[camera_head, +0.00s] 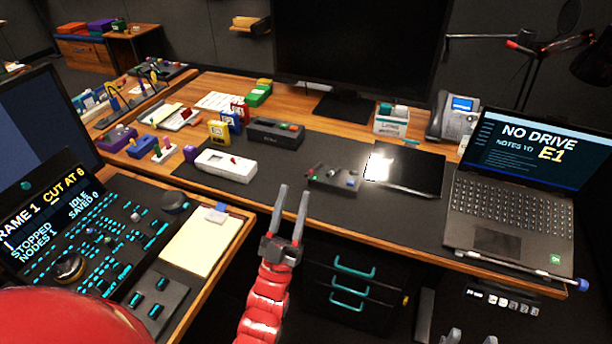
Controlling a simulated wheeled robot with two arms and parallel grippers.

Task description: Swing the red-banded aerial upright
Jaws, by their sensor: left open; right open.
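I cannot make out the red-banded aerial for certain. A white device (225,165) with a small red mark on top lies on the dark desk mat, left of centre. A small dark device (334,178) with several small knobs lies to its right. My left gripper (294,190), on a red arm, is open and empty in front of the desk's front edge, with its fingers pointing up the picture, below and between these two devices. My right gripper (472,337) shows only its two fingertips at the bottom edge, apart from each other, with nothing seen between them.
A long dark box (275,133) stands behind the white device. A black tablet (404,170) and an open laptop (508,208) are to the right. A control console (100,235) and a notepad (201,243) fill the lower left. Drawers with teal handles (354,271) are under the desk.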

